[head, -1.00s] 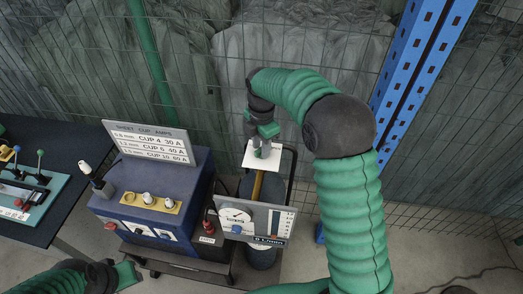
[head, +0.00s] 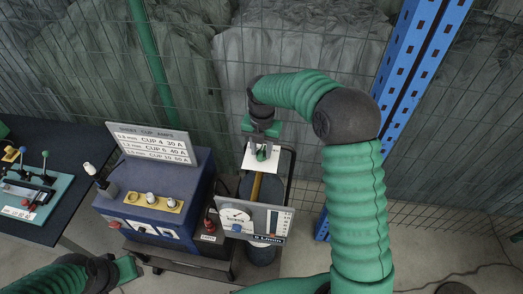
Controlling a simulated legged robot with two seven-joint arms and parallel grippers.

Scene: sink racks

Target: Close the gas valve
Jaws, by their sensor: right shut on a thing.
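The gas cylinder (head: 262,255) stands behind the gauge panel (head: 240,217), with a yellow-brown bar (head: 257,187) running up to a white plate (head: 250,160). A small green part, which looks like the gas valve (head: 263,154), shows over the plate. My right gripper (head: 262,143) reaches down from above and is shut on the gas valve. The gripper hides much of the contact. My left gripper (head: 133,268) is low at the left, in front of the welding machine and away from the valve; its jaw opening cannot be made out.
A blue welding machine (head: 150,225) with knobs and a sign (head: 150,145) stands left of the cylinder. A dark table (head: 75,170) with a teal lever board (head: 40,195) is at far left. A wire fence and blue post (head: 420,75) stand behind.

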